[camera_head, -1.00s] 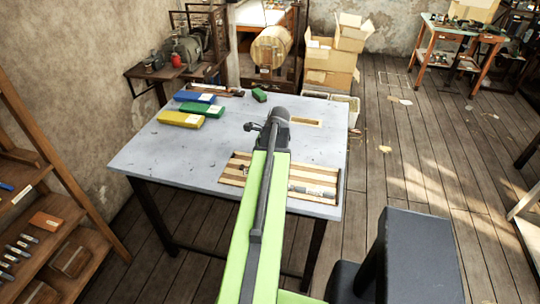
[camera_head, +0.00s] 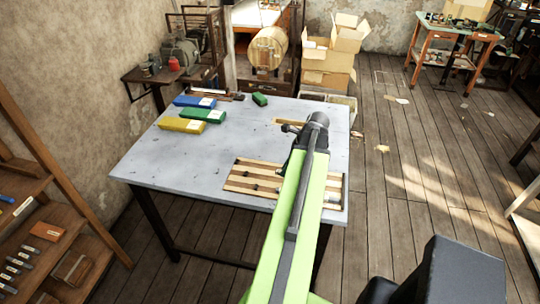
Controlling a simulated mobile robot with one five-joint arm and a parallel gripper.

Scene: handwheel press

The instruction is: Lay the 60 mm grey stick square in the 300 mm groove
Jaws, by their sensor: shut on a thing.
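My gripper (camera_head: 303,130), at the end of my green arm, is over the far right part of the grey table. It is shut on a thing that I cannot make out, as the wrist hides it. A light wooden piece (camera_head: 283,121) shows just beyond and left of the gripper and is partly covered by it; I cannot tell if it has the 300 mm groove. A wooden rack (camera_head: 240,187) with several long slots lies at the table's near edge, partly behind my arm. Small dark pieces lie in its slots. I cannot pick out the 60 mm grey stick.
A blue box (camera_head: 194,101), a green box (camera_head: 203,115) and a yellow box (camera_head: 181,125) lie at the table's left. A small green block (camera_head: 260,99) is at the far edge. The middle of the table (camera_head: 205,150) is clear. A shelf (camera_head: 50,230) stands at left.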

